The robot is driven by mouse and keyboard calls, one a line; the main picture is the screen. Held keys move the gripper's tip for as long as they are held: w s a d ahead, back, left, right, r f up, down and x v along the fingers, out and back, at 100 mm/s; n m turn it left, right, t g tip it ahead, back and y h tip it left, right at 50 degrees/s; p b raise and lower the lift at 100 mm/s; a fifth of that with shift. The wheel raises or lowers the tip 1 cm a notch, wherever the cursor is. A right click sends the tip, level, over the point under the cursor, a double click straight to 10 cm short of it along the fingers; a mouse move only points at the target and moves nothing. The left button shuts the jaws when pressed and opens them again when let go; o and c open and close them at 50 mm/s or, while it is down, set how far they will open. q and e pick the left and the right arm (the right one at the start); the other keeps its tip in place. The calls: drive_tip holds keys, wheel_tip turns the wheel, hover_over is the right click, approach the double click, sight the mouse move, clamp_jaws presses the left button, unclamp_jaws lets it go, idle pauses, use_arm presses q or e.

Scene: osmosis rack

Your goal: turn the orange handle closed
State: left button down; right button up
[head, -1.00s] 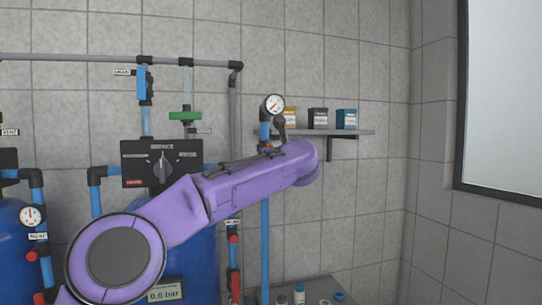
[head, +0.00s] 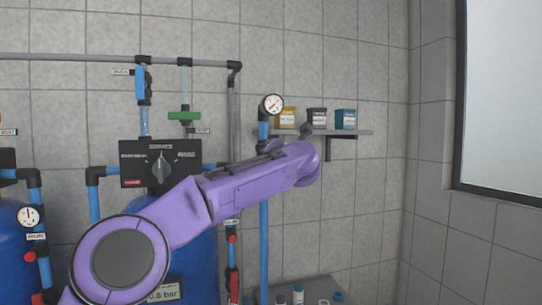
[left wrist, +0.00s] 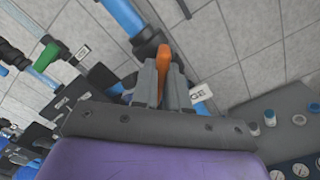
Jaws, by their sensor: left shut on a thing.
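The orange handle (left wrist: 164,62) shows in the left wrist view, upright in the picture, between the two grey fingers of my left gripper (left wrist: 161,84). The gripper is shut on it. A blue pipe (left wrist: 122,16) with a dark fitting runs down to the handle. In the head view my purple left arm reaches up and right across the picture, and its far end hides the handle and the gripper. A gauge (head: 272,104) on a blue vertical pipe (head: 264,235) stands just above the arm. My right gripper is in neither view.
A black panel (head: 133,177) with a dial and a green valve handle (head: 184,115) are left of the arm. A shelf (head: 350,132) with several small boxes is to the right. A low grey surface (head: 313,287) holds bottles. The right wall has free room before it.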

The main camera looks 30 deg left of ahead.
use_arm(q)
drive_tip(key=shift+m, duration=4.2)
drive_tip(key=c, duration=1.3)
unclamp_jaws()
drive_tip(key=shift+o, duration=0.8)
drive_tip(key=shift+w, duration=0.1)
drive_tip(key=shift+f, duration=0.2)
drive_tip(key=shift+d, duration=0.1)
